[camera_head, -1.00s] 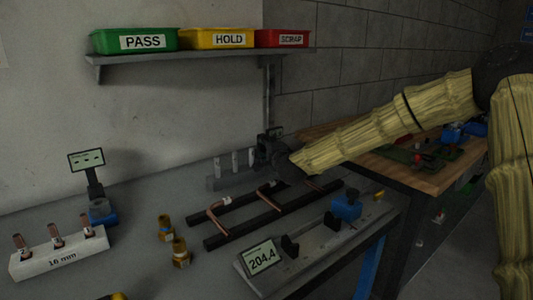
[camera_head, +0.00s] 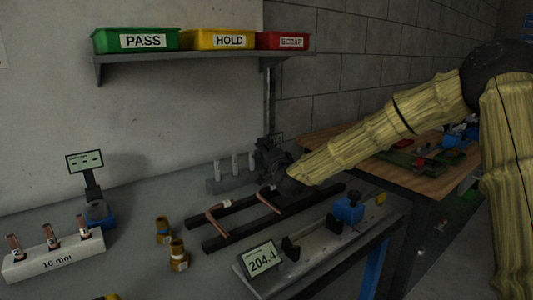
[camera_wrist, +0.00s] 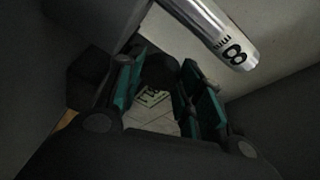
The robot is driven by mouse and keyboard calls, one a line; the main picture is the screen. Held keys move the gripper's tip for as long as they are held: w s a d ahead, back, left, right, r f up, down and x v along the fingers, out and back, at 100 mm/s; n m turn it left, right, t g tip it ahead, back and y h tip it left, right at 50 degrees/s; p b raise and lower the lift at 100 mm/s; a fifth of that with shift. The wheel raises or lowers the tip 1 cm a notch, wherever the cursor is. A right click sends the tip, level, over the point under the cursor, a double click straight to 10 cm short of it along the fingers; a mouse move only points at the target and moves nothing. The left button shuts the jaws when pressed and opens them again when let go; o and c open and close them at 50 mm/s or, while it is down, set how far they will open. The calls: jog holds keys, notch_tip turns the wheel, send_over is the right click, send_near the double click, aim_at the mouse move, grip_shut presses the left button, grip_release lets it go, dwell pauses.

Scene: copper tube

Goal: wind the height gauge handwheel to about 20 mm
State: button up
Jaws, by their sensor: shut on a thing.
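My gripper (camera_head: 268,158) is at the back of the grey bench, behind the dark rails, with the arm reaching in from the right. In the wrist view, its teal-padded fingers (camera_wrist: 158,88) stand either side of a dark rounded part (camera_wrist: 158,66) and are shut on it. This part appears to be the height gauge handwheel, but its shape is mostly hidden. The gauge itself is hidden in the head view by my gripper, and no height reading is legible. A pale plate with dark green marks (camera_wrist: 152,97) shows between the fingers, too blurred to read.
Grey pins (camera_head: 235,163) stand left of my gripper. Copper tubes (camera_head: 217,224) lie across the rails (camera_head: 232,235) in front. A fixture display reads 204.4 (camera_head: 263,260). Labelled bins (camera_head: 136,40) sit on the shelf above.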

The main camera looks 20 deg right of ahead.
jog(key=shift+f, duration=0.15)
jog(key=o, duration=1)
